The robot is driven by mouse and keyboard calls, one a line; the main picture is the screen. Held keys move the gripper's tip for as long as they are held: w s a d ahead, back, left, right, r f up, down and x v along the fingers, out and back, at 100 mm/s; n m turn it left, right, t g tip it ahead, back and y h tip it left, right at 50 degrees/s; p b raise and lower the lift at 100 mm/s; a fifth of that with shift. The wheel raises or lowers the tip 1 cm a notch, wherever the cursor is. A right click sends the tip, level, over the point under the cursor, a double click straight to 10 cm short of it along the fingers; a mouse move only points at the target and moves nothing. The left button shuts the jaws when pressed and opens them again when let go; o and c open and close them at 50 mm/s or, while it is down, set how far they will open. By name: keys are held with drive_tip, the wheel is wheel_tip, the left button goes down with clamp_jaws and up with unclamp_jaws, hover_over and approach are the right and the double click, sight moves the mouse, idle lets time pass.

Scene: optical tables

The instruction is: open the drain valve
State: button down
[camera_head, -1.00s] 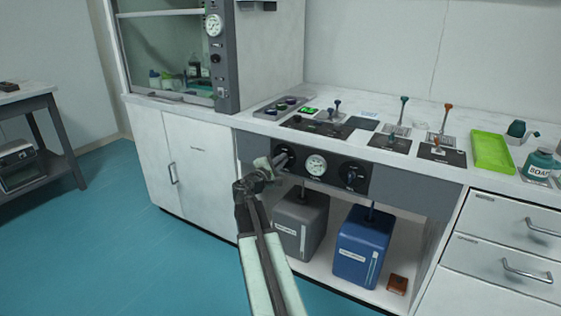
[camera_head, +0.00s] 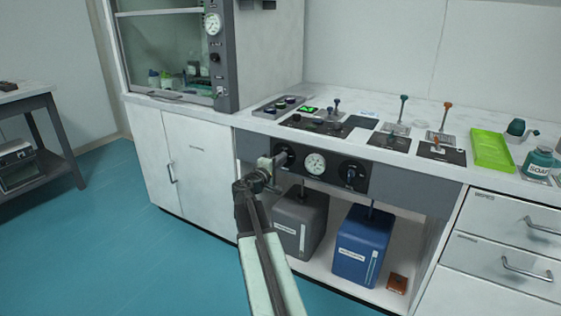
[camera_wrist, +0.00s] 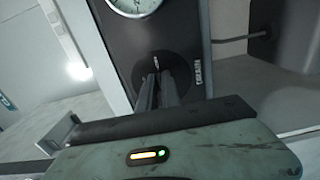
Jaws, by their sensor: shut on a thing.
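The drain valve is the left black knob (camera_head: 284,150) on the dark panel below the counter, beside a round gauge (camera_head: 316,164). My gripper (camera_head: 276,160) reaches it from the front left and is shut on it. The gripped handle is mostly hidden between the fingers.
A second black knob (camera_head: 352,174) is right of the gauge. A grey container (camera_head: 300,222) and a blue container (camera_head: 363,246) stand on the shelf below. The counter above holds several small valves and a green tray (camera_head: 492,151). The floor at left is clear.

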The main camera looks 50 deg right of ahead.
drive_tip(key=shift+s+d, duration=0.1)
drive_tip(key=shift+s, duration=0.05)
drive_tip(key=c, duration=1.6)
unclamp_jaws()
drive_tip(key=shift+o, duration=0.2)
drive_tip(key=v, duration=0.7)
drive_tip(key=shift+a, duration=0.4)
